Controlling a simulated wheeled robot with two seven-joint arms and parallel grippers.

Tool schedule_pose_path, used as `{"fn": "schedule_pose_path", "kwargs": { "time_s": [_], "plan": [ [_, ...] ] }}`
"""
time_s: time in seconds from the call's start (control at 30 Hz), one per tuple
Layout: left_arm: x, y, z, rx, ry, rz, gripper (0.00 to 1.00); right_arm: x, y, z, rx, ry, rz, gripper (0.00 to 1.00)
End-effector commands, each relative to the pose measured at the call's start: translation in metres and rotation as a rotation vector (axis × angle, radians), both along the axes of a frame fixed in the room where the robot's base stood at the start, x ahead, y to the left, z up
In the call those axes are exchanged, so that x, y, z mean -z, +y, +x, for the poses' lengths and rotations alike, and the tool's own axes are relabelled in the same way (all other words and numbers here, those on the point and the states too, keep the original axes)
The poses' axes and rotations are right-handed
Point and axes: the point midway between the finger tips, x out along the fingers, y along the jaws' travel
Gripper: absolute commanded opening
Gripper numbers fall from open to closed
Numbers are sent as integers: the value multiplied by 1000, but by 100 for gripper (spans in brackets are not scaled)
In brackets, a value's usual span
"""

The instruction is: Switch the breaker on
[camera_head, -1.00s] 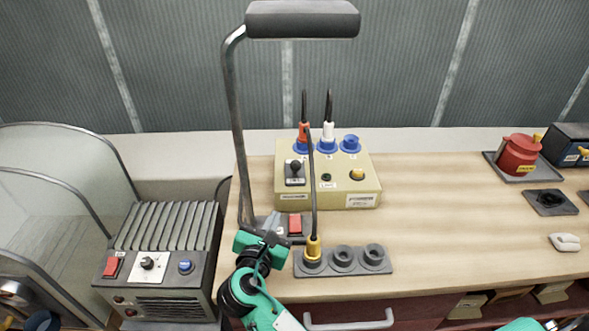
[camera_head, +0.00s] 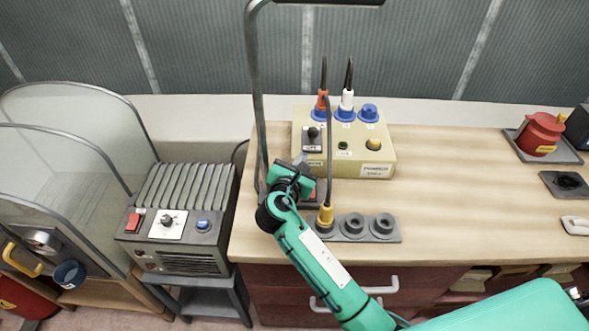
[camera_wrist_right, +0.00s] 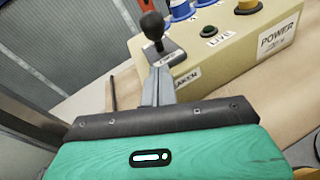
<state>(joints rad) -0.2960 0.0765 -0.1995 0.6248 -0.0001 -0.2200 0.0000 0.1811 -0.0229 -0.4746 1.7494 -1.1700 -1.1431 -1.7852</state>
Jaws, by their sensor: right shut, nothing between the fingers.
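The breaker is a black ball-topped lever (camera_head: 312,133) on a small grey plate at the left of a cream power box (camera_head: 378,156). In the right wrist view the lever (camera_wrist_right: 153,28) stands up from its plate, just beyond my fingertips; its small plate label is too blurred to read. My right gripper (camera_head: 303,162) is at the box's front left corner. Its fingers (camera_wrist_right: 158,84) are shut and empty, pointing at the breaker plate. I cannot tell whether they touch it. My left gripper is not in view.
Orange and white plugs (camera_head: 347,99) stand in blue sockets behind the lever. A yellow plug (camera_head: 325,216) with an upright cable sits in a grey socket strip (camera_head: 392,239) near my right forearm. A lamp post (camera_head: 258,100) rises left of the box.

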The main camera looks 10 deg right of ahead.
Motion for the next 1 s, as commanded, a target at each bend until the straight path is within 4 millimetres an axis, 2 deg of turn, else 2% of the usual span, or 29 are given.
{"fn": "schedule_pose_path", "kwargs": {
  "time_s": [0.03,0.2,0.77,1.0],
  "plan": [
    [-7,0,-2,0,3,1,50,-11,-5,5,1,-3,-1,0],
    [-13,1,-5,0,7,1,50,-21,-17,16,0,0,-1,0],
    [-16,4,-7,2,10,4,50,-24,-21,21,-1,2,0,0],
    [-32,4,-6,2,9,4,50,-31,-21,28,-1,35,10,0]
  ]
}}
